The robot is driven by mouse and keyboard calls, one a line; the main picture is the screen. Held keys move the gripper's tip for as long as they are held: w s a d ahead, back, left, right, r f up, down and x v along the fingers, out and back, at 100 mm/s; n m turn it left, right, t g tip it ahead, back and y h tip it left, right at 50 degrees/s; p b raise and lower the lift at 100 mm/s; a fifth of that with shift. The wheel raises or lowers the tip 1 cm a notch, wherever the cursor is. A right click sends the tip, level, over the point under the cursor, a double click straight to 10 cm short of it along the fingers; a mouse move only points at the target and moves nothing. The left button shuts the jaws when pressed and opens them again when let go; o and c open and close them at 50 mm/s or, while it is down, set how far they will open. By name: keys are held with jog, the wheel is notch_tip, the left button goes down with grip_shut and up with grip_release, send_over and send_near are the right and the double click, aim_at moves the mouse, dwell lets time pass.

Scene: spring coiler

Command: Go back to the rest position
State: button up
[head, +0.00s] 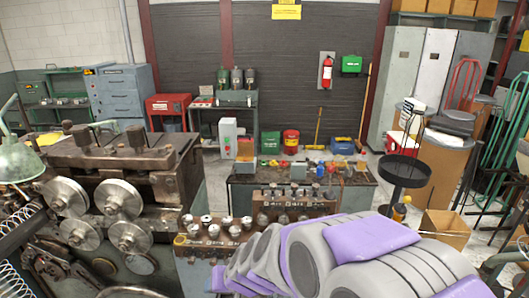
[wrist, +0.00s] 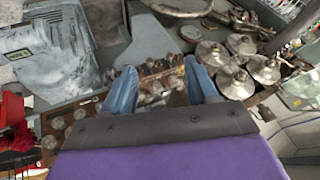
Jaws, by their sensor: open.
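My gripper (wrist: 160,76) shows in the wrist view with two blue fingers spread apart. No object is held between them. Beyond the fingers is a blurred cluster of brownish machine parts (wrist: 158,84); I cannot tell how far off it is. In the head view my purple and grey arm fills the lower right and reaches toward the lower middle; the fingers are hard to make out there. The spring coiler (head: 150,170), a dark machine with round metal rollers, stands at the left. Metal rollers (wrist: 238,62) also show right of the fingers in the wrist view.
A panel with several knobs (head: 215,250) is close to my arm. Coiled springs (head: 12,275) show at lower left. A low cluttered bench (head: 245,195) stands ahead. A black round tray stand (head: 404,172) and a cardboard box (head: 445,228) are at right. Some floor (head: 385,195) is clear.

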jog(key=s+d+f+g+h+b, duration=0.1)
jog(key=s+d+f+g+b, duration=0.1)
jog(key=s+d, duration=0.6)
jog(key=s+d+f+m+g+h+b, duration=0.1)
jog(key=s+d+b, duration=0.3)
jog(key=s+d, duration=0.4)
jog(key=s+d+f+m+g+h+b, duration=0.1)
jog(key=s+d+f+g+h+b, duration=0.2)
jog(key=s+d, duration=0.5)
jog(key=s, duration=0.4)
jog(key=shift+d, duration=0.15)
